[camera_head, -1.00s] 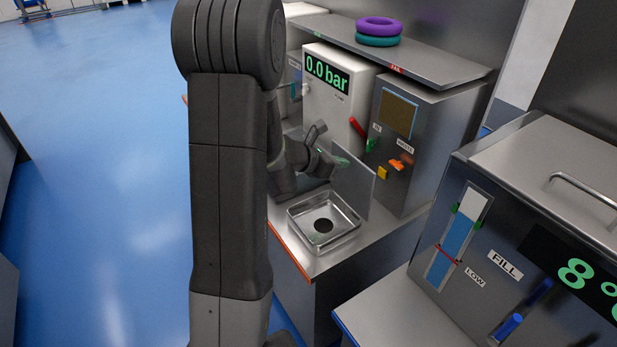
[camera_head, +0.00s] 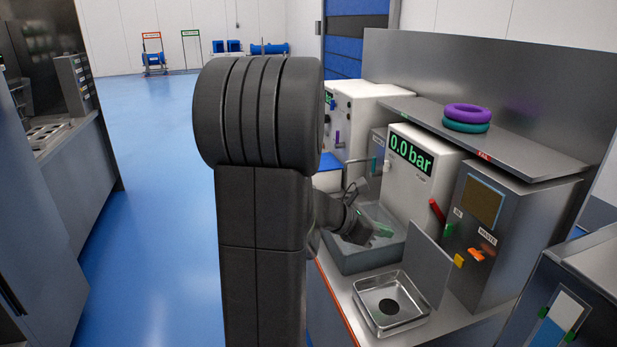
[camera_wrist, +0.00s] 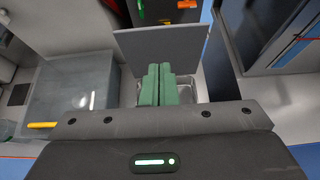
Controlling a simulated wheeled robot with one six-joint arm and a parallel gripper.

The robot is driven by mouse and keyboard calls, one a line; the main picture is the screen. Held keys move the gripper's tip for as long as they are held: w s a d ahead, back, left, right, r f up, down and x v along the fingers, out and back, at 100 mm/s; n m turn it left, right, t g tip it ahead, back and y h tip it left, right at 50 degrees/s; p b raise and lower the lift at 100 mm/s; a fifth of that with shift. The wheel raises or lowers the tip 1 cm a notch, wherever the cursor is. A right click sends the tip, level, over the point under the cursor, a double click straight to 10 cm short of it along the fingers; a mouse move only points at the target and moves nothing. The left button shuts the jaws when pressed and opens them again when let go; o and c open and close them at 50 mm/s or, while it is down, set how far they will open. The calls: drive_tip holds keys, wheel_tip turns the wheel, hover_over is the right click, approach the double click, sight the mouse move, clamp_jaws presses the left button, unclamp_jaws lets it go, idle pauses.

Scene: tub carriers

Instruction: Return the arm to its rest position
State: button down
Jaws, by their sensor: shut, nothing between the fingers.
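My gripper (camera_wrist: 160,72) shows in the wrist view with its two green fingers together and nothing between them. In the head view my gripper (camera_head: 383,231) is small, beyond my dark arm, over the bench near the grey basin (camera_head: 365,259). The upper arm column stands upright in the middle of the head view and hides part of the bench. In the wrist view the fingers point toward a grey upright plate (camera_wrist: 160,45).
A steel tray with a dark round hole (camera_head: 390,306) sits at the bench front. A white unit reading 0.0 bar (camera_head: 425,180) and a steel cabinet (camera_head: 505,235) stand behind. Purple and teal rings (camera_head: 467,113) lie on the shelf. Blue floor (camera_head: 150,230) at left is open.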

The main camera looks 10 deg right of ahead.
drive_tip(key=shift+d+f, duration=0.1)
approach(426, 246)
wheel_tip(426, 246, down, 3)
drive_tip(key=d, duration=0.5)
drive_tip(key=shift+w+d+p, duration=0.2)
drive_tip(key=shift+d+p, duration=0.1)
drive_tip(key=shift+p, duration=0.05)
drive_tip(key=shift+a, duration=0.1)
